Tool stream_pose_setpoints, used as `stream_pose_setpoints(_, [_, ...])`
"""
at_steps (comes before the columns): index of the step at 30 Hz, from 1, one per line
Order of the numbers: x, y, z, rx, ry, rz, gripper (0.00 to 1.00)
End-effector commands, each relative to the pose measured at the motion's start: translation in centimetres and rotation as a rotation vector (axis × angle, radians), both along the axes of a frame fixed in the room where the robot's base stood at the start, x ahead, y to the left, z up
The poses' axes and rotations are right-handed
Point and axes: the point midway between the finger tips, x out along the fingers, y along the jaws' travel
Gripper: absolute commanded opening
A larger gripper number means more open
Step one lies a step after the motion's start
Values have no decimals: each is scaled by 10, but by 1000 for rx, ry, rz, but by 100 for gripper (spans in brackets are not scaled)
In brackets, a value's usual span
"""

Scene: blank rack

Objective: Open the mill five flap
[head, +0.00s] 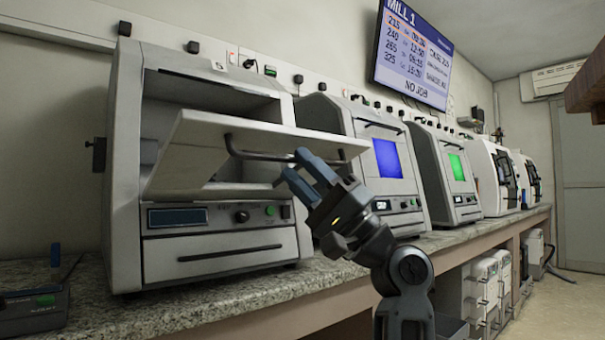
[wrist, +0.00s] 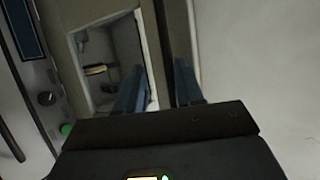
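The mill five (head: 122,190) is the large grey machine at the left, with a "5" on its top panel. Its pale flap (head: 195,150) is tilted outward, part way open, and the dark chamber (head: 210,110) shows above it. A dark bar handle (head: 255,155) runs along the flap's face. My gripper (head: 292,168) is at the right end of the flap, by the handle. Its blue fingers are apart in the wrist view (wrist: 157,85), with no handle clearly seen between them. Whether a finger touches the handle or flap I cannot tell.
Below the flap are a control panel (head: 220,216) with a green button and a drawer (head: 215,258). Other mills stand to the right, one with a blue window (head: 388,158) and one with a green window (head: 457,167). A granite counter (head: 200,305) runs beneath them.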

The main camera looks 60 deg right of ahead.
Motion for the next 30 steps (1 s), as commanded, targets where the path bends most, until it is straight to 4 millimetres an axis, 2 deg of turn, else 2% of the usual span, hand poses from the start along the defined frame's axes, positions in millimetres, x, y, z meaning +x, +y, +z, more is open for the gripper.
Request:
stream_pose_setpoints(5, [-3,-1,-2,0,-1,-1,37])
stream_pose_setpoints(19, [-46,-15,-50,1,2,-1,37])
stream_pose_setpoints(30, [-53,-16,-56,-1,0,-1,37])
